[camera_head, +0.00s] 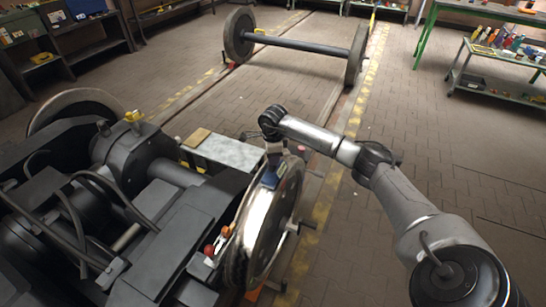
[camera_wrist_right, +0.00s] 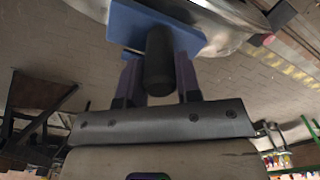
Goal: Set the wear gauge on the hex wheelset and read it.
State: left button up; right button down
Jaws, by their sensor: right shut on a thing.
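My right gripper (camera_head: 274,158) is shut on the wear gauge (camera_head: 269,178), a small blue piece held at the top rim of the bogie's near bright steel wheel (camera_head: 282,212). In the right wrist view the purple fingers of my gripper (camera_wrist_right: 158,78) stand either side of the gauge's black handle. The gauge's blue plate (camera_wrist_right: 128,22) lies against or very close to the wheel (camera_wrist_right: 215,22); I cannot tell whether it is seated. No reading is legible. I cannot tell whether this wheel belongs to the hex wheelset. My left gripper is not in view.
The dark bogie frame (camera_head: 150,215) fills the lower left, with a grey box (camera_head: 225,152) beside the wheel. A loose wheelset (camera_head: 300,45) stands on rails at the back. A trolley with bottles (camera_head: 500,70) is at right. Brick floor (camera_head: 450,150) is open at right.

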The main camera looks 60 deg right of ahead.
jog(key=shift+f, duration=0.2)
jog(key=c, duration=1.1)
grip_release()
jog(key=o, duration=0.3)
